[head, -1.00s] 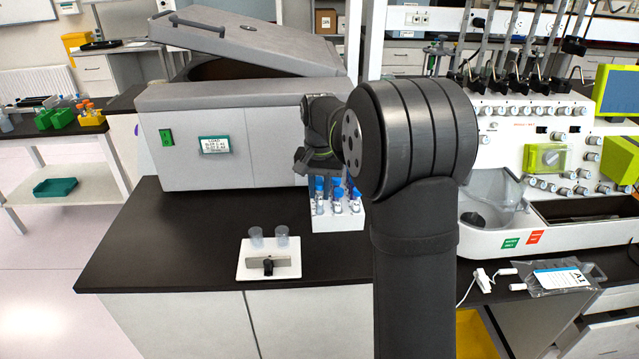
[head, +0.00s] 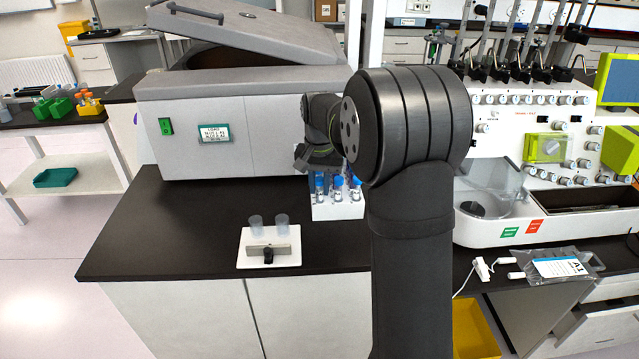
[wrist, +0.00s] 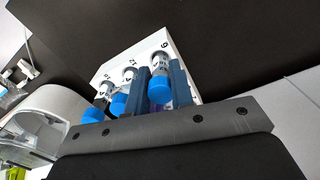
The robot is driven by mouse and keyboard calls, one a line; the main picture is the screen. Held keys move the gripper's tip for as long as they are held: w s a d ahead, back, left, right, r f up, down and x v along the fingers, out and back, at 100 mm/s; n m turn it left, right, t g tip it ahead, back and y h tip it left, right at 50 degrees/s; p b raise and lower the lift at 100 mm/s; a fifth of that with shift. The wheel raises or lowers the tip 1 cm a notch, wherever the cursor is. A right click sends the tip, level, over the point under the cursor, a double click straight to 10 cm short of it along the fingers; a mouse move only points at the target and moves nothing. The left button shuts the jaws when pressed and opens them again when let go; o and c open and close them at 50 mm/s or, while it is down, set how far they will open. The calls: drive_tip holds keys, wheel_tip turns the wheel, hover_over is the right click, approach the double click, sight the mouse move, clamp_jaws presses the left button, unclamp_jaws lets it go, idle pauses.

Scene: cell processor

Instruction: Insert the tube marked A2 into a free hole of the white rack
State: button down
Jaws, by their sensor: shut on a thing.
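The white rack (head: 338,209) stands on the dark bench and holds several blue-capped tubes. In the wrist view the rack (wrist: 163,41) shows printed numbers beside its holes. My gripper (wrist: 160,72) is shut on a blue-capped tube (wrist: 159,91), with one finger on each side of it. This tube is at the rack, its lower end close to the top face; I cannot tell how deep it sits. Its marking is not readable. Two more blue-capped tubes (wrist: 119,104) stand to its left. In the head view my gripper (head: 318,160) is over the rack, its fingertips largely hidden.
A grey centrifuge (head: 240,125) with a raised lid stands behind the rack. A white holder (head: 269,260) with two clear cups is at the front left. A white instrument (head: 520,150) stands at the right.

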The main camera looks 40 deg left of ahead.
drive_tip(key=c, duration=1.2)
unclamp_jaws()
drive_tip(key=shift+r, duration=0.15)
wheel_tip(320, 180, up, 17)
drive_tip(key=shift+r, duration=0.1)
